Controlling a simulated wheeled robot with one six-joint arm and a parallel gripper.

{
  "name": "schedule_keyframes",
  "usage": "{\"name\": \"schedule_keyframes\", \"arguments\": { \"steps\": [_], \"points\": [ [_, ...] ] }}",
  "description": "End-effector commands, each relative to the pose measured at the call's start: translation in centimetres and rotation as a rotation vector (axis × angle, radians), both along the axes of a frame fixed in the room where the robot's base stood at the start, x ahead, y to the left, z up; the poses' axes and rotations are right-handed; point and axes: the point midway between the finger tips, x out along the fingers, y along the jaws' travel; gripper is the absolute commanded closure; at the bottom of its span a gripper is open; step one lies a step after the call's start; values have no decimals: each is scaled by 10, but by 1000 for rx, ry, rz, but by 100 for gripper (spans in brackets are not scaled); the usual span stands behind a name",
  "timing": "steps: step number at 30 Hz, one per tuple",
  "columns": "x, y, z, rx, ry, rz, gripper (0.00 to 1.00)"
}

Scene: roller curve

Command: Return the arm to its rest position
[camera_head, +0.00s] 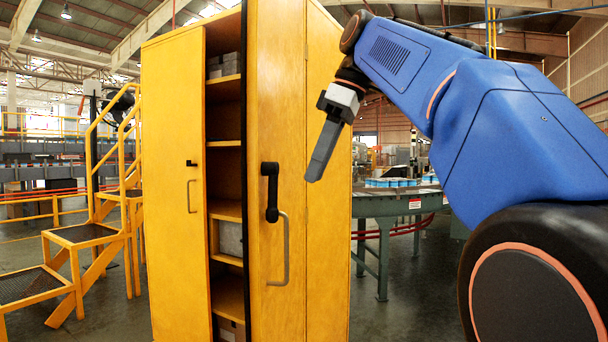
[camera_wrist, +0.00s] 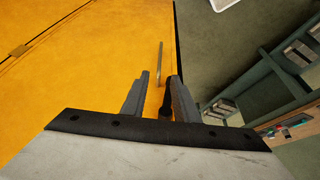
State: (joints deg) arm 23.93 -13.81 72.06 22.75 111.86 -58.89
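My gripper (camera_head: 316,172) hangs at the end of my blue arm, fingers pointing down and a little left, in front of the yellow cabinet's right side in the head view. In the wrist view its two grey fingers (camera_wrist: 158,78) stand apart with nothing gripped between them, so it is open. The cabinet's right door (camera_head: 277,120) stands ajar; a black latch (camera_head: 270,188) and a grey bar handle (camera_head: 285,255) are on it. In the wrist view, a bar handle (camera_wrist: 160,62) and a black part (camera_wrist: 167,100) show beyond the fingers, apparently not gripped.
The cabinet's left door (camera_head: 174,200) stands beside open shelves (camera_head: 227,210) holding grey boxes. Yellow steps (camera_head: 85,235) are at the left. A green conveyor table (camera_head: 385,205) with blue-and-white goods stands behind the cabinet at the right. Bare floor (camera_head: 410,280) shows between cabinet and arm.

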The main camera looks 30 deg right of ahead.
Motion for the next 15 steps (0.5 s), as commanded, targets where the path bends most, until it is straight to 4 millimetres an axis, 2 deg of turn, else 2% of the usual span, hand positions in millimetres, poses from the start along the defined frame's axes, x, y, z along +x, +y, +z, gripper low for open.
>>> {"name": "schedule_keyframes", "arguments": {
  "steps": [8,11,15],
  "points": [
    [0,1,-4,1,1,-9,73],
    [-1,5,-16,3,9,-42,73],
    [-5,15,-52,7,26,-134,73]
  ]
}}
